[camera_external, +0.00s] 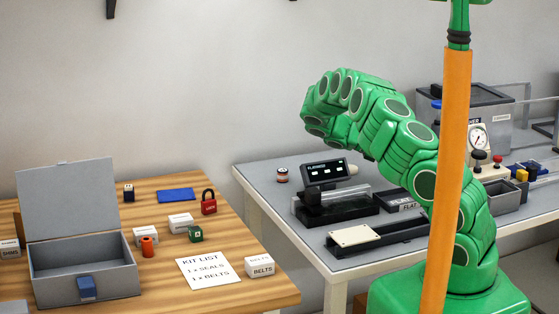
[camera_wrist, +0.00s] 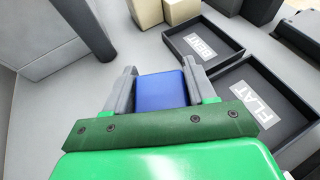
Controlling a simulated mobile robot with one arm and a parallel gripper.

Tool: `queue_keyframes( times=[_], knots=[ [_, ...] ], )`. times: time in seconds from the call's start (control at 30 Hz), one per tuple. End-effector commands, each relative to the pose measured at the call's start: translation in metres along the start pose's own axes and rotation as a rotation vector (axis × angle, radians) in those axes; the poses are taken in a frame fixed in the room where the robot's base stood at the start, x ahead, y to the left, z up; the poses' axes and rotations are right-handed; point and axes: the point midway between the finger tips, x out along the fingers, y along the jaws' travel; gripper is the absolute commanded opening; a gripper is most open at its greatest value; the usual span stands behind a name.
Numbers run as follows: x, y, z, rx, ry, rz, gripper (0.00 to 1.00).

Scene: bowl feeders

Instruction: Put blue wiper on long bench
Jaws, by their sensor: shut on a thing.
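My gripper (camera_wrist: 160,70) is shut on the blue wiper (camera_wrist: 162,91), which shows as a plain blue block between the two grey fingers in the wrist view. Below it in the wrist view is a grey surface with trays; whether the wiper touches it I cannot tell. In the external view my arm arches over the long grey bench (camera_external: 262,178), and my gripper is hidden behind the arm. A flat blue piece (camera_external: 176,195) lies on the wooden table at left.
A tray marked BENT (camera_wrist: 203,45) and a tray marked FLAT (camera_wrist: 262,108) lie right of my gripper. A black display device (camera_external: 328,180) and a dark rail with a pale plate (camera_external: 354,236) stand on the bench. The wooden table (camera_external: 225,290) holds an open grey box (camera_external: 80,250).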

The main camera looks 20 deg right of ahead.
Motion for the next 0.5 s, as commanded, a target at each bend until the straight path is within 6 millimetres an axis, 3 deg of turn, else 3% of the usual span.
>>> queue_keyframes(
  times=[0.5],
  knots=[
    [0.007, 0.019, -0.021, 0.001, 0.001, 0.0, 0.25]
  ],
)
